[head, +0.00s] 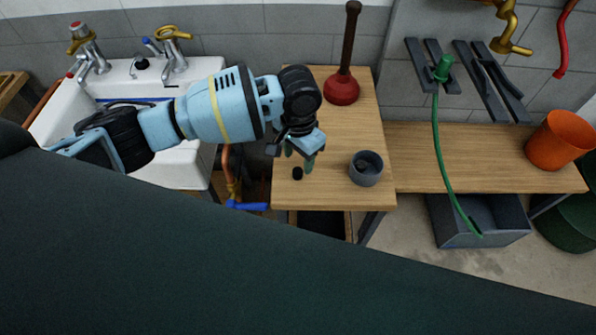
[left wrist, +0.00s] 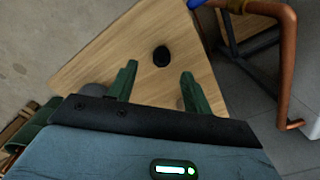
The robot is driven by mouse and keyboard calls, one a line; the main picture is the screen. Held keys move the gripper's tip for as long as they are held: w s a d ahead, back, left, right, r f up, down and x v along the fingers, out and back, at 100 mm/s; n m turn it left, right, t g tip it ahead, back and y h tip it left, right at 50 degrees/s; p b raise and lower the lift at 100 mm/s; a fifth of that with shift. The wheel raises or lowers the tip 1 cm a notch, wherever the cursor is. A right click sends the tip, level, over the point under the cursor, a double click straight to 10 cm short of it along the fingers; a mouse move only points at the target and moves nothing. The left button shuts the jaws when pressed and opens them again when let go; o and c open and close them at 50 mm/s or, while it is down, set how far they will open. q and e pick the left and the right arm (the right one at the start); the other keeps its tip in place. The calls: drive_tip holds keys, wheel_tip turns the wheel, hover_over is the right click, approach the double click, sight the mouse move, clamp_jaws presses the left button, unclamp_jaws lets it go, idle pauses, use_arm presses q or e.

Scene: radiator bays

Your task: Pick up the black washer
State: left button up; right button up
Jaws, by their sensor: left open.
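The black washer (head: 297,173) lies flat on the wooden table near its front left edge. In the left wrist view the washer (left wrist: 161,56) shows as a small dark disc on the wood, beyond the fingertips and roughly between them. My left gripper (head: 300,160) hangs over the table just behind the washer, with its green fingers pointing down. In the left wrist view the gripper (left wrist: 158,72) is open, with nothing between its fingers. My right gripper is not in view.
A grey cup (head: 366,168) stands right of the washer. A red plunger (head: 342,89) stands at the table's back. A white sink (head: 190,160) is at left. A blue-handled copper pipe (head: 228,165) runs beside the table's left edge. A lower wooden bench (head: 450,160) extends right.

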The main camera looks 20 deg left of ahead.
sight(298, 171)
use_arm(q)
drive_tip(key=shift+w+a+f, duration=0.1)
drive_tip(key=shift+f, duration=2.45)
drive_tip(key=c, duration=1.1)
